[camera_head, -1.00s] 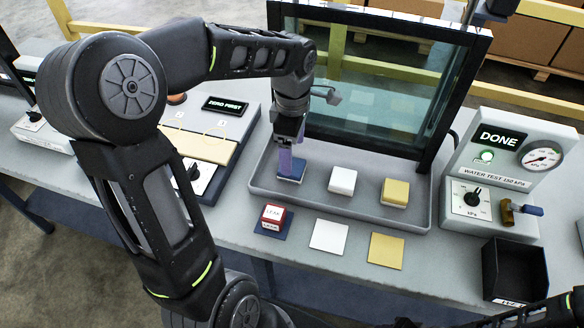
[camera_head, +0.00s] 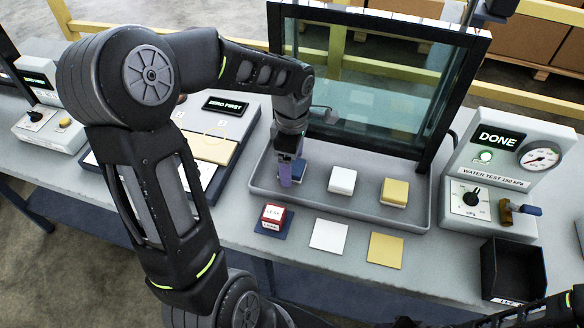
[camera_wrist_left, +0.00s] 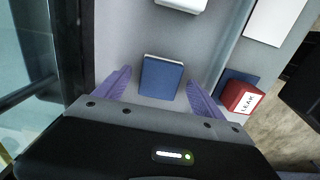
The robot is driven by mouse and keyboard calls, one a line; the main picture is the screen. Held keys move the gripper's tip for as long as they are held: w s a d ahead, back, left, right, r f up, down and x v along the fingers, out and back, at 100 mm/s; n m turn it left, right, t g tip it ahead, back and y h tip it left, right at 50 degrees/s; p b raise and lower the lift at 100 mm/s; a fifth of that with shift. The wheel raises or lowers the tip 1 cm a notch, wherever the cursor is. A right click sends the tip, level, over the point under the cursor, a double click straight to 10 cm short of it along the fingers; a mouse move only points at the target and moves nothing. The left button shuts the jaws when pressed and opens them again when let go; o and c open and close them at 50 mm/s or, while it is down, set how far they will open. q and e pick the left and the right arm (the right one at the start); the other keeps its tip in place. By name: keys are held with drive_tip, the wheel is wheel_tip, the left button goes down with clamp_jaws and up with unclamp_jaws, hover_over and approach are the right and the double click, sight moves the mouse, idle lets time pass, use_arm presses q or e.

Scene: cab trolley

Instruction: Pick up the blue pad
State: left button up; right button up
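A blue pad (camera_head: 300,169), a thick square block with a pale lower layer, sits at the left end of the grey tray (camera_head: 345,209). In the left wrist view the blue pad (camera_wrist_left: 161,78) lies between my two purple fingers, with gaps on both sides. My left gripper (camera_head: 288,178) is open and empty; its fingers partly hide the pad in the head view. I cannot tell its exact height over the tray. A flat blue square (camera_head: 282,231) lies on the bench in front of the tray, under a red LEAK block (camera_head: 273,215). My right gripper is out of view.
A white pad (camera_head: 342,180) and a yellow pad (camera_head: 394,191) sit further right in the tray. A framed glass panel (camera_head: 375,85) stands behind them. Flat white (camera_head: 329,236) and yellow (camera_head: 386,250) squares, a black bin (camera_head: 513,270) and the DONE gauge box (camera_head: 490,175) are nearby.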

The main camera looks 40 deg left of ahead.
use_arm(q)
drive_tip(key=c, duration=1.4)
wheel_tip(320, 180, up, 10)
drive_tip(key=shift+r, duration=0.1)
idle(0.5)
